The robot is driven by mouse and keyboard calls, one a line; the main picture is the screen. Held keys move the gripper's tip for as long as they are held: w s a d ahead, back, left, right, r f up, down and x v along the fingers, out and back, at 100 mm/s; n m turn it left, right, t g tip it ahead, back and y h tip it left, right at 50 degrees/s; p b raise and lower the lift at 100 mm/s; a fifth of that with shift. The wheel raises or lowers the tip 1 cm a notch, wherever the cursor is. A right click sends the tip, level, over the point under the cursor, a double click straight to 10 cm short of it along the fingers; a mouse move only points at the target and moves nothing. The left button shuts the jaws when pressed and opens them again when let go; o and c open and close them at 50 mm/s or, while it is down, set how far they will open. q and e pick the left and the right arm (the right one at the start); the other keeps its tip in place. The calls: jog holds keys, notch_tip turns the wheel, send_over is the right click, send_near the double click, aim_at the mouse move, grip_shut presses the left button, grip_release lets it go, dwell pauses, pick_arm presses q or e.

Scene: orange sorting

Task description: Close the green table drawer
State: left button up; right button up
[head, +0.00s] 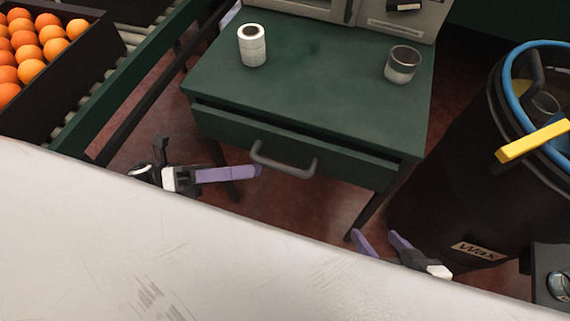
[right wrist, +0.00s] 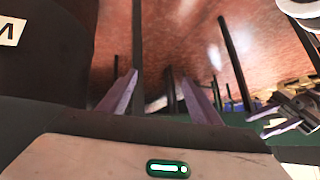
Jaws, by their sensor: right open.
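The green table (head: 310,70) has a drawer (head: 225,130) with a grey bar handle (head: 284,160) across its front. The drawer stands slightly open, with a dark gap along its top edge at the left. My left gripper (head: 258,171), with purple fingers, is just left of the handle's left end in the picture; contact cannot be told. Its fingers overlap side-on, so its opening is unclear. My right gripper (head: 374,234) is open and empty, low and right of the drawer. Its two spread fingers also show in the right wrist view (right wrist: 156,72).
A black bin (head: 440,170) with a blue rim is close on the right. A white surface (head: 150,240) fills the front. An orange crate (head: 88,58) and a conveyor are at left.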

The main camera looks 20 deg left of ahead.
aim_at(284, 166)
pick_arm(q)
jog(key=x, duration=0.8)
jog(key=shift+d, duration=0.25)
grip_shut()
